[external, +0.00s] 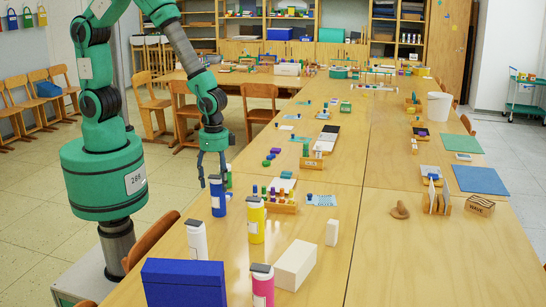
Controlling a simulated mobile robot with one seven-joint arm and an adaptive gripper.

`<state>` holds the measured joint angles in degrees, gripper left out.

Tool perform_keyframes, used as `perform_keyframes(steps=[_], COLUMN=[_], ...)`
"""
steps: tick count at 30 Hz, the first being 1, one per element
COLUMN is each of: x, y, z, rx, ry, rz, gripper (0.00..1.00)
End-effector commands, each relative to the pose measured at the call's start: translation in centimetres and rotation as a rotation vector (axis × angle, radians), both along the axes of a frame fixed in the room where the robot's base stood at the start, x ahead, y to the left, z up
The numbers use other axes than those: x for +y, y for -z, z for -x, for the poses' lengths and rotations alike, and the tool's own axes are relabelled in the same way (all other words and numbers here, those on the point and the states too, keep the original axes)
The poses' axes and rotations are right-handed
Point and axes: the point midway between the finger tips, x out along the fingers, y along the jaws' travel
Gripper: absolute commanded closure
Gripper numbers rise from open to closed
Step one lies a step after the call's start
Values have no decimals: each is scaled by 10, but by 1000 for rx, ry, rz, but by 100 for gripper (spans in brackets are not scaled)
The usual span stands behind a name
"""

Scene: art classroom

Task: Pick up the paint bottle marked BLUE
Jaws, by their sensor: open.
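A blue bottle (218,203) with a dark cap and a white label stands upright near the table's left edge. Its lettering is too small to read. My gripper (212,182) points down with its fingers apart, at the height of the blue bottle's cap in the picture. Nothing shows held between the fingers. Whether they are around the cap, in front of it or behind it, I cannot tell.
A blue box (184,284) and white box (296,265) sit in front. The table's (400,265) right front is clear.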

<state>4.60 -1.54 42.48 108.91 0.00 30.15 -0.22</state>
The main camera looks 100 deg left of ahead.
Motion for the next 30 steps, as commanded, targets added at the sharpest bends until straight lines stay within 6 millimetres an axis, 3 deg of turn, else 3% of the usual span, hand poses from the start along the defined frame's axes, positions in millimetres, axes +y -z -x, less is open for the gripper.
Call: perform_keyframes(steps=[11, 24, 30], x=[0, 0, 0], y=[2, 46, 52], z=[0, -1, -2], rx=[0, 2, -1], ry=[0, 0, 0], rz=[0, 0, 0], gripper=[37, 37, 37])
